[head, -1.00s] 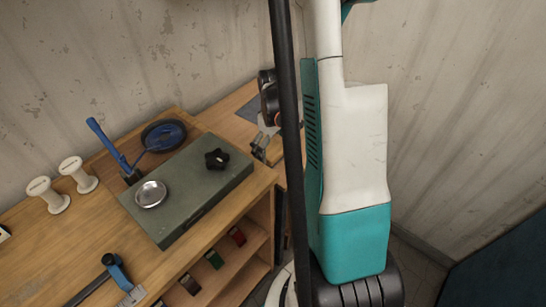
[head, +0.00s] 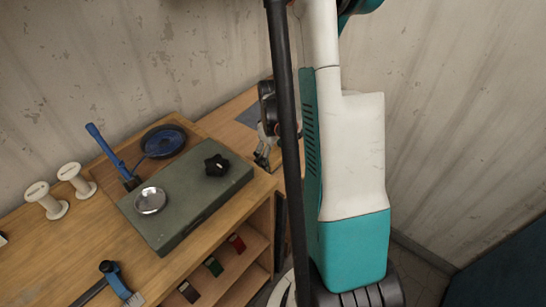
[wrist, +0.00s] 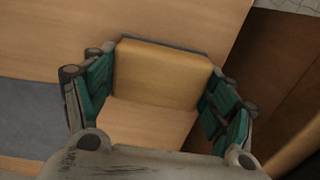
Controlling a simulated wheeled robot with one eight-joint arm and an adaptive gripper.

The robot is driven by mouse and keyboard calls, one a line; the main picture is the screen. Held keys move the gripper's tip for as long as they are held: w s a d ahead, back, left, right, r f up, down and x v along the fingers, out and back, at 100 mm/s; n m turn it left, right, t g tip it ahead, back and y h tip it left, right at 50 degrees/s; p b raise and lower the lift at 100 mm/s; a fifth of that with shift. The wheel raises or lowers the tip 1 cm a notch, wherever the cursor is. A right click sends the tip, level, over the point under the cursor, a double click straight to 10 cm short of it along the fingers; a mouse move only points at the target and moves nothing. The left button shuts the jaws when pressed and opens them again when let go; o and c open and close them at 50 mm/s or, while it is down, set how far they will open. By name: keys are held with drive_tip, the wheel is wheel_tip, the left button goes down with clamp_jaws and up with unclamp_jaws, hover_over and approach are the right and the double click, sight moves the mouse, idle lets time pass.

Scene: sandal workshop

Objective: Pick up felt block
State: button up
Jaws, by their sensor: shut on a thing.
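The felt block (wrist: 165,72), a tan wooden-looking block with a dark grey layer along its far edge, sits between the teal-padded fingers of my gripper (wrist: 162,88) in the wrist view. My gripper is shut on it, one finger at each side. Wooden surface shows around the block; I cannot tell whether it touches that surface. In the head view, my gripper (head: 262,157) is over the far part of the bench, partly behind a dark pole. The block cannot be made out there.
A shelf beneath holds small coloured blocks. A wall stands behind.

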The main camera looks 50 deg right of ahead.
sight(273, 155)
wheel_tip(273, 155, up, 20)
drive_tip(key=p, duration=0.6)
drive_tip(key=shift+p, duration=0.35)
drive_tip(key=shift+f, duration=0.1)
